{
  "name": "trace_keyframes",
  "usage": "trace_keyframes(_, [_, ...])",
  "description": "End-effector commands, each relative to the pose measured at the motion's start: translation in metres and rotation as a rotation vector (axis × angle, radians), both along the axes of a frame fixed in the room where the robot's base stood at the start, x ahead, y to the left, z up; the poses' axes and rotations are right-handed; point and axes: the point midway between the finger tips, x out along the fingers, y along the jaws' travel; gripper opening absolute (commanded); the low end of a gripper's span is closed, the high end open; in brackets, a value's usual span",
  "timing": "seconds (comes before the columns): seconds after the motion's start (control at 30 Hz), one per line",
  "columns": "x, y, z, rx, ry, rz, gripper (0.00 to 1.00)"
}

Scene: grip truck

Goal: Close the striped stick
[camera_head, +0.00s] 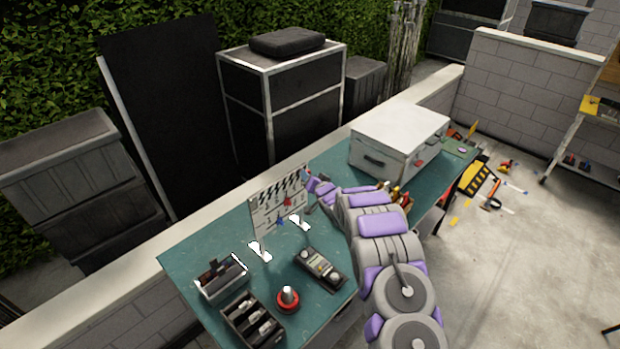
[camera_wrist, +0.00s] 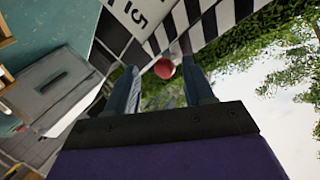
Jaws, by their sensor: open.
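A white clapperboard (camera_head: 268,215) with black markings stands upright at the table's back edge. Its black-and-white striped stick (camera_head: 278,189) runs along the top; whether a gap lies under the stick is too small to tell. My gripper (camera_head: 312,188) is at the right end of the board. In the wrist view, my gripper (camera_wrist: 161,82) is open, with its two fingers apart. A red round knob (camera_wrist: 164,68) shows between the fingertips, and the black-and-white stripes (camera_wrist: 187,20) lie just beyond. I cannot tell whether the fingers touch anything.
The green table (camera_head: 197,246) holds a white case (camera_head: 400,135) behind my arm, a grey device (camera_head: 320,268), a red-based object (camera_head: 288,299), a black tray (camera_head: 252,320) and a small open box (camera_head: 221,277). A low wall (camera_head: 110,287) runs behind the table.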

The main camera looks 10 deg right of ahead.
Motion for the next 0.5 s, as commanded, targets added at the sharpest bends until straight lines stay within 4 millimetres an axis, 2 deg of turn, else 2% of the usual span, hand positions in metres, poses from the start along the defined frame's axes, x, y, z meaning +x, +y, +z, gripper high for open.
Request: trace_keyframes(0.5, [-0.057,-0.013,0.015,-0.001,0.001,-0.002,0.52])
